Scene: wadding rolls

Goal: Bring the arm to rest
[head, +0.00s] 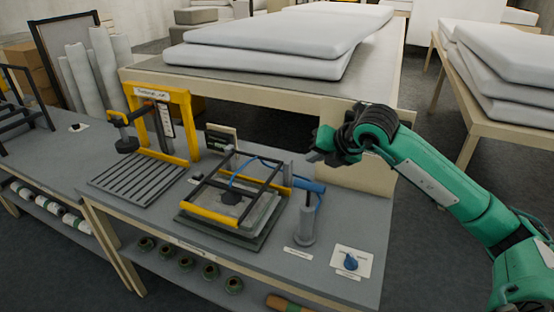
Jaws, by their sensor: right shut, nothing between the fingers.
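My right arm, green with dark joints, comes in from the right edge. Its right gripper (318,156) is over the back right part of the grey workbench (275,266), and it is shut and empty. The gripper is small and dark here, and its fingers point left. It looks apart from the things on the bench. My left gripper does not show in the head view.
On the bench stand a yellow frame (187,110), a slatted plate (140,180), a yellow-and-black framed device (208,212), a grey cylinder (307,222) and a blue knob (351,261). Behind is a table with white wadding slabs (270,45). More slabs (500,65) lie at right.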

